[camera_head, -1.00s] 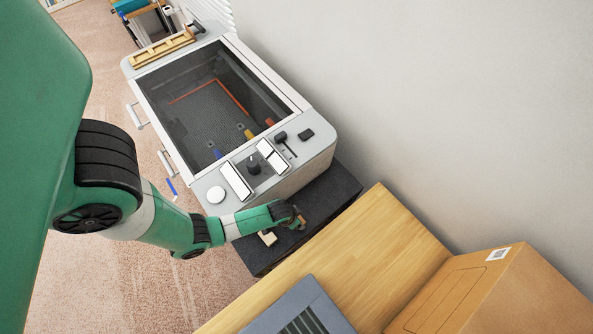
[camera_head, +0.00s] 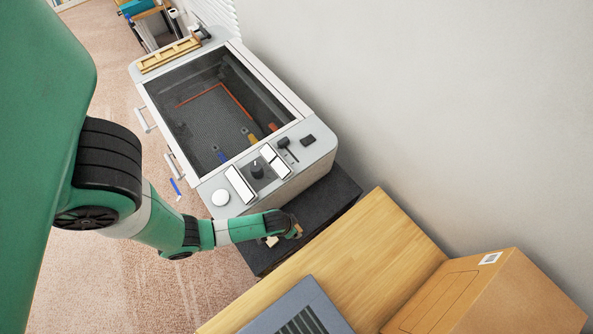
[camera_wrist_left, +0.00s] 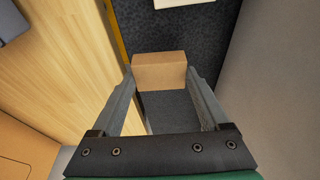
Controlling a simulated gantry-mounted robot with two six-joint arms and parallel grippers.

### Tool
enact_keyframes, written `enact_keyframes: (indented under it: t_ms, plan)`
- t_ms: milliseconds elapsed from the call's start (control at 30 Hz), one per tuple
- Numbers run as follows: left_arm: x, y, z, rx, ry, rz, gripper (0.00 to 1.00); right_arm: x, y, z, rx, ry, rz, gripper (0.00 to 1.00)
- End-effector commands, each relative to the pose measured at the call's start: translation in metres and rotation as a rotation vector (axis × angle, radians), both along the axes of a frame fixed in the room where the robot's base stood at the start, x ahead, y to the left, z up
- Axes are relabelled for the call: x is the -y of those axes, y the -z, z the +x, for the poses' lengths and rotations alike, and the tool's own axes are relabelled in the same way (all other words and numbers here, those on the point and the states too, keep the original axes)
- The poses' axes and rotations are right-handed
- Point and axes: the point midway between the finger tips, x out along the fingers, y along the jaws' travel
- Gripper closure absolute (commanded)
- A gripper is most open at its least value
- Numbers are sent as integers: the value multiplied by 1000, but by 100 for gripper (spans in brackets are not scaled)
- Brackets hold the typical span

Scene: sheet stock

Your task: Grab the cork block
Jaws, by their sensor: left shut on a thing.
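The cork block (camera_wrist_left: 160,70) is a tan-brown block between the two fingers of my left gripper (camera_wrist_left: 160,84) in the left wrist view. The fingertips press on its left and right sides, so the gripper is shut on it. In the head view my left gripper (camera_head: 298,231) is over the black surface (camera_head: 320,205), with a bit of brown showing at its tip. The block is mostly hidden there by the gripper. My right gripper is in neither view.
A pale block (camera_head: 271,241) lies on the black surface beside my left gripper. A grey machine with a glass lid (camera_head: 222,195) stands behind. A wooden table (camera_head: 370,240) in front bears a grey tray (camera_head: 290,315) and a cardboard box (camera_head: 500,290). A wall closes off the right.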

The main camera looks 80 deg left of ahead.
Motion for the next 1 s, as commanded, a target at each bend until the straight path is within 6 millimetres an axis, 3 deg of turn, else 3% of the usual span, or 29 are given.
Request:
enact_keyframes:
  t_ms: [100, 400, 800, 1000]
  plan:
    - [23, 0, -16, -1, 12, 1, 73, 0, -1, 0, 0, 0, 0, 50]
    - [64, -2, -46, -1, 13, 1, 73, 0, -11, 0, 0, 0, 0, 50]
    - [108, -3, -77, 0, 12, 2, 73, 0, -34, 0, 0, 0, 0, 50]
    - [117, -1, -85, 0, 4, 1, 73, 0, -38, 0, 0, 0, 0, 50]
